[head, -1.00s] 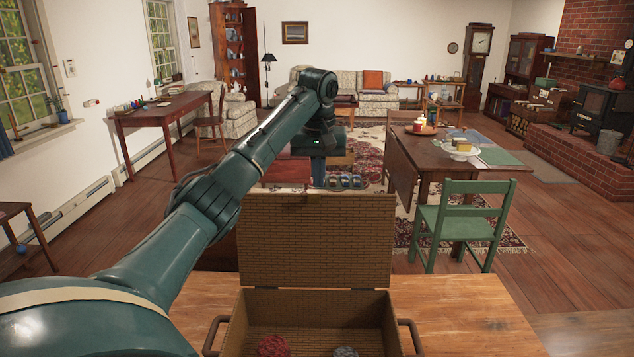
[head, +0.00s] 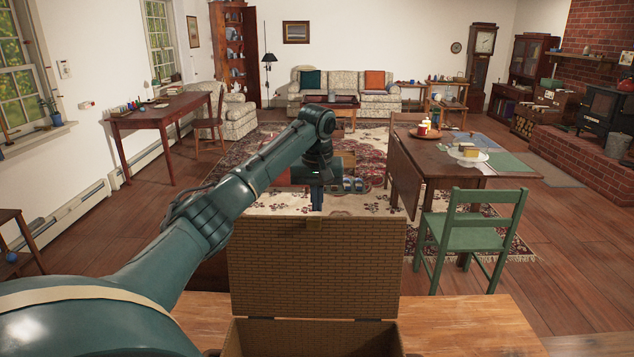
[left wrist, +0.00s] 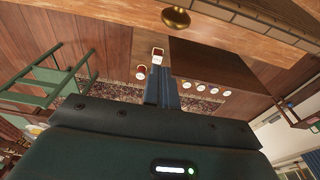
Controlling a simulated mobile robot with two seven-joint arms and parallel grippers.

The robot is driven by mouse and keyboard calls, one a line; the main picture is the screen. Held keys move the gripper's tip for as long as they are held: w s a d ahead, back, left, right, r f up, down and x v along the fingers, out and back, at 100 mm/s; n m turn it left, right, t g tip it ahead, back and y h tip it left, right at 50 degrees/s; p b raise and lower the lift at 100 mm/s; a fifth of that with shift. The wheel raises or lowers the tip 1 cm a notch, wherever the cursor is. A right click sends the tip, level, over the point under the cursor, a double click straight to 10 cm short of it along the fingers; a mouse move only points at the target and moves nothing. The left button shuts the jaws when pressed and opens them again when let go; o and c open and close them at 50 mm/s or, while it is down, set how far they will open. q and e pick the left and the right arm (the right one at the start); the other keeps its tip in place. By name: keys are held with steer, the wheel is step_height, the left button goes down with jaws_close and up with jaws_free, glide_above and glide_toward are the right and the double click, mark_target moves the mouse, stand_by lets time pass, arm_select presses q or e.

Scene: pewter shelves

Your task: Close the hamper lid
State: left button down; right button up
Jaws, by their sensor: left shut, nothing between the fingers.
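The woven brown hamper (head: 240,342) stands on the wooden surface in front of me. Its lid (head: 315,270) is open and stands up from the hinged back edge. My left arm reaches over from the left, and my left gripper (head: 317,201) is at the middle of the lid's top edge, on the far side, with its fingertips partly hidden by the lid. I cannot tell whether they touch it. In the left wrist view the left gripper (left wrist: 162,88) has its fingers together with nothing between them. The hamper's inside is mostly below the picture. My right gripper is not in view.
The wooden surface (head: 460,325) is clear to the right of the hamper. Beyond it stand a green chair (head: 470,225) and a drop-leaf table (head: 425,160). A patterned rug (head: 270,150) lies on the floor behind the lid.

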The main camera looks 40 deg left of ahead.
arm_select(q)
steer(key=shift+s+d+f+p, duration=0.3)
steer(key=shift+s+d+f, duration=0.1)
steer(key=shift+s+d, duration=0.25)
steer(key=shift+s+d+f+p, duration=0.3)
steer(key=shift+s+d+f, duration=0.15)
steer(key=shift+s, duration=0.25)
